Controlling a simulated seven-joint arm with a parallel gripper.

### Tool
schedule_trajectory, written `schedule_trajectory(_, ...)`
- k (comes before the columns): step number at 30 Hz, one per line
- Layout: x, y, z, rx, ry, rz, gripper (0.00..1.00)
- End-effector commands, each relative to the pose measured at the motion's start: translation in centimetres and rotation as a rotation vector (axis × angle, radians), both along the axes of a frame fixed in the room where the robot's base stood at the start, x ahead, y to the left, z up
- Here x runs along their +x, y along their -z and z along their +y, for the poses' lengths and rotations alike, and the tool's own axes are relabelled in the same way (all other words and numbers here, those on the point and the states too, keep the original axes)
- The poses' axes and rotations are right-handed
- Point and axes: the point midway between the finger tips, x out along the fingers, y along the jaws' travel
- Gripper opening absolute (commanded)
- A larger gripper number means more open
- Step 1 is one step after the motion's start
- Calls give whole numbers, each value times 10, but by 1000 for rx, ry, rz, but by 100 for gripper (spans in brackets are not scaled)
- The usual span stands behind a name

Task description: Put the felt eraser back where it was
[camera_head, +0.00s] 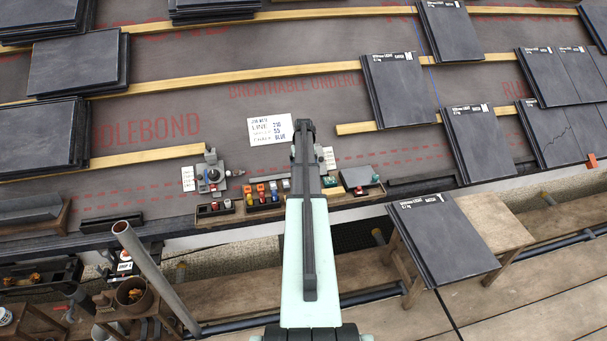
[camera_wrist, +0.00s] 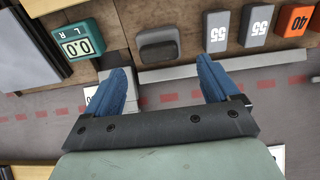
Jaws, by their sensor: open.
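A dark grey rounded block (camera_wrist: 158,43), which looks like the felt eraser, lies on the brown wooden tray (camera_wrist: 113,30) in the wrist view. It sits between a teal box with a 0.0 display (camera_wrist: 78,45) and grey blocks marked 55 (camera_wrist: 257,26). My gripper (camera_wrist: 161,76) is open, with its blue fingers wide apart and nothing between them. The block shows just beyond the fingertips, roughly centred between them. I cannot tell the height gap. In the head view my arm hides the block and the fingers.
An orange block marked 40 (camera_wrist: 294,20) stands beside the grey ones. In the head view a white note (camera_head: 270,130) lies on the membrane behind the tray. A grey device (camera_head: 211,174) stands left of the tray. A slate (camera_head: 441,238) lies on the wooden table at right.

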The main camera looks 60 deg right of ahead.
Motion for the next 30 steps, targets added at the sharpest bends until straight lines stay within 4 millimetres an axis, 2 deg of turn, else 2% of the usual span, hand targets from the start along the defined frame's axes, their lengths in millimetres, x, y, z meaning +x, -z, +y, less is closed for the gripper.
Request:
schedule_trajectory(1,0,-12,0,-2,0,-2,88)
schedule_trajectory(6,0,-41,0,-1,0,-1,88)
schedule_trajectory(12,0,-62,0,-1,0,-1,88)
schedule_trajectory(18,0,-70,0,1,0,1,88)
schedule_trajectory(30,0,-70,0,0,0,0,88)
